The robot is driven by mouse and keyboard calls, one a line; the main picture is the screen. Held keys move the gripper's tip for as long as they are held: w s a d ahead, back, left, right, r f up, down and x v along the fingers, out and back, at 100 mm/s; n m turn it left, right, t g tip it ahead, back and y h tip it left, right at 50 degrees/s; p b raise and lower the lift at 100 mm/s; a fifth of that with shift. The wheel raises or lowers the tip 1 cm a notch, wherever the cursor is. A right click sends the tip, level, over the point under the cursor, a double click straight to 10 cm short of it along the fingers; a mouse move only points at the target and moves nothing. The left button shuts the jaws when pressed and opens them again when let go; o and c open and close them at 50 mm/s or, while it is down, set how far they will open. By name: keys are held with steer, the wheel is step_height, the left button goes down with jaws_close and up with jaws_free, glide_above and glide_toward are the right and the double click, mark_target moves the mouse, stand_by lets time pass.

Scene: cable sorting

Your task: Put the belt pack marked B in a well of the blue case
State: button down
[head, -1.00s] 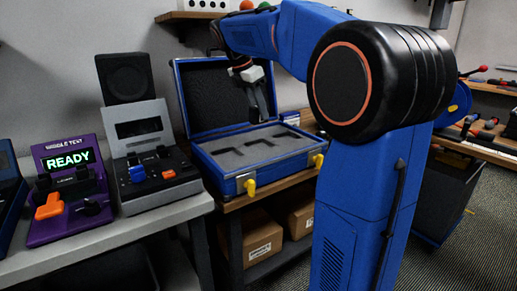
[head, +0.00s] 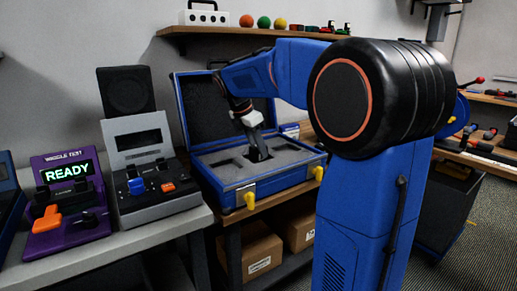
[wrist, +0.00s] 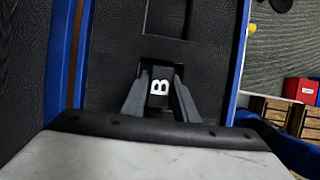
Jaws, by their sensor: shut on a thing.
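The open blue case (head: 272,184) stands on a wooden-topped stand, with grey foam and dark wells (head: 229,163) inside. My gripper (head: 258,154) reaches down into the case at the middle of the foam. In the wrist view my gripper (wrist: 159,92) is shut on the dark belt pack (wrist: 159,87), whose white letter B faces the camera. The pack is at a well in the foam; its lower part is hidden, so I cannot tell how deep it sits. Another empty well (wrist: 182,20) shows beyond it.
The case's raised lid (head: 222,108) stands behind the foam. A grey test console (head: 150,180) and a purple one (head: 70,200) reading READY stand on the bench to the left. Cardboard boxes (head: 262,250) lie on the shelf below. A wall shelf (head: 240,30) holds coloured balls.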

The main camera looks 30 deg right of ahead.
steer(key=shift+f, duration=0.1)
steer(key=c, duration=1.7)
jaws_free()
steer(key=v, duration=1.2)
